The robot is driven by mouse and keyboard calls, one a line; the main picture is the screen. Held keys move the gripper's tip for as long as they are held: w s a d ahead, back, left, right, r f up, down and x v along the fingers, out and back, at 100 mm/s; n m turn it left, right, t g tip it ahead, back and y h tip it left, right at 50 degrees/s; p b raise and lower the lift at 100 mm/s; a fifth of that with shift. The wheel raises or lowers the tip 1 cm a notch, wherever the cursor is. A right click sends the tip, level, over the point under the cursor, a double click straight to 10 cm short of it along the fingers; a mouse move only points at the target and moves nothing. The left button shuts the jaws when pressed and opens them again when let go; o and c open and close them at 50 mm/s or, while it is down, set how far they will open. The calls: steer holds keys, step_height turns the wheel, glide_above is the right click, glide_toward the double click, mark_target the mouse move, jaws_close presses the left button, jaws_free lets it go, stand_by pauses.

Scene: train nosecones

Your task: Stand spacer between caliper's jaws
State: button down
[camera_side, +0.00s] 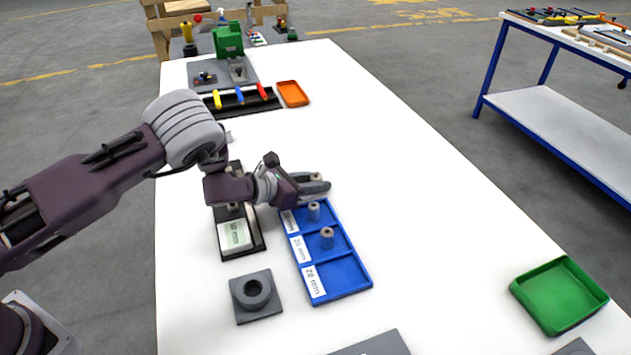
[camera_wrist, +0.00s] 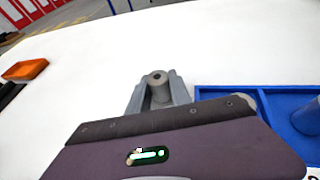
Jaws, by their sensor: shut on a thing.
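My gripper (camera_side: 316,183) is shut on a small grey cylindrical spacer (camera_wrist: 158,80), whose top hole faces up between the fingertips in the wrist view. The spacer looks upright, beyond the far end of the blue tray; whether it touches the table is unclear. The caliper (camera_side: 236,236), with a pale green display on a dark base, lies left of the blue tray in the side view. My arm partly covers its far part, so its jaws are not clear. The blue tray (camera_side: 352,287) has labelled compartments, with spacers standing in the far one (camera_side: 313,211) and the middle one (camera_side: 327,238).
A grey block with a dark ring (camera_side: 253,291) sits in front of the caliper. A green tray (camera_side: 560,295) is at the right. An orange tray (camera_side: 292,94) and a rack with coloured handles (camera_side: 240,98) stand farther back. The table right of my gripper is clear.

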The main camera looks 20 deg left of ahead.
steer(key=shift+f, duration=0.1)
steer(key=c, duration=1.2)
jaws_free()
steer(key=shift+o, duration=0.2)
